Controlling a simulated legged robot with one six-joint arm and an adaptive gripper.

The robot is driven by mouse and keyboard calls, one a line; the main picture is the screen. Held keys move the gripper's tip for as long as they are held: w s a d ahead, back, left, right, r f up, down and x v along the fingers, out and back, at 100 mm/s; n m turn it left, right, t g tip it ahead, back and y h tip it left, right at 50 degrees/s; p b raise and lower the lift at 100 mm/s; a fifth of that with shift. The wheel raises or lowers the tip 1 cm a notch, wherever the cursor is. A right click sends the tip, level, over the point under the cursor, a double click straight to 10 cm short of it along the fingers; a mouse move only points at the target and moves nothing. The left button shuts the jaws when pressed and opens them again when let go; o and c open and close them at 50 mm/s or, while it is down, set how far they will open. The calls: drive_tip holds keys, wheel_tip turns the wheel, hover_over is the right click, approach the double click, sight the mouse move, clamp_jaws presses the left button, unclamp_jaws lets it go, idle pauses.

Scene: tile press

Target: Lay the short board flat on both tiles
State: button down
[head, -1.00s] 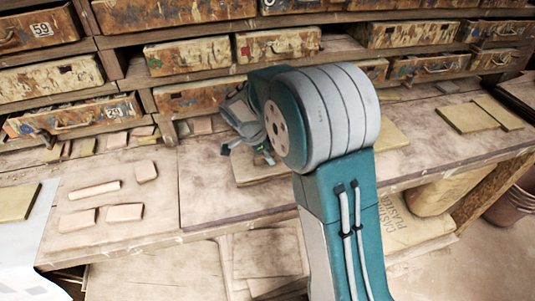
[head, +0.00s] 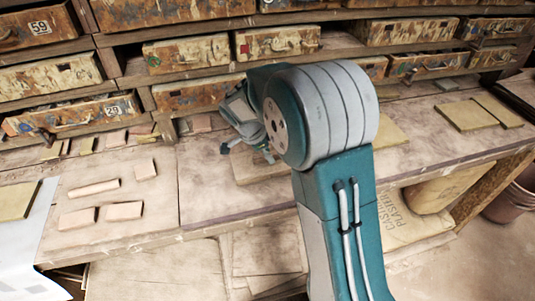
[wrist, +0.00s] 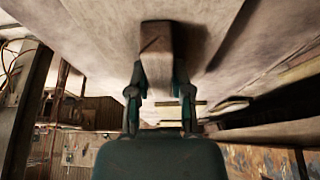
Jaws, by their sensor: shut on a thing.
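My gripper (wrist: 160,92) is shut on a brown, block-like piece (wrist: 157,52), which the wrist view shows between the two fingers. I cannot tell whether it is the short board. In the head view my gripper is mostly hidden behind my arm, over the middle of the bench. A flat tan slab (head: 252,167) lies below it, partly covered by my arm. Another flat yellowish tile (head: 388,132) shows just right of my arm. Two more flat yellowish tiles (head: 464,116) (head: 498,111) lie side by side at the far right. Which two the task means is unclear.
Several small pinkish blocks (head: 94,188) lie on the left of the bench (head: 150,215). A yellowish slab (head: 17,200) and a white sheet (head: 30,240) are at the far left. Worn drawers (head: 187,55) line the back. Flat boards (head: 265,250) lie below the front edge.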

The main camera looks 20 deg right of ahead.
drive_tip(key=shift+f, duration=0.15)
drive_tip(key=shift+c, duration=2.2)
unclamp_jaws()
drive_tip(key=v, duration=1.2)
wheel_tip(320, 180, up, 7)
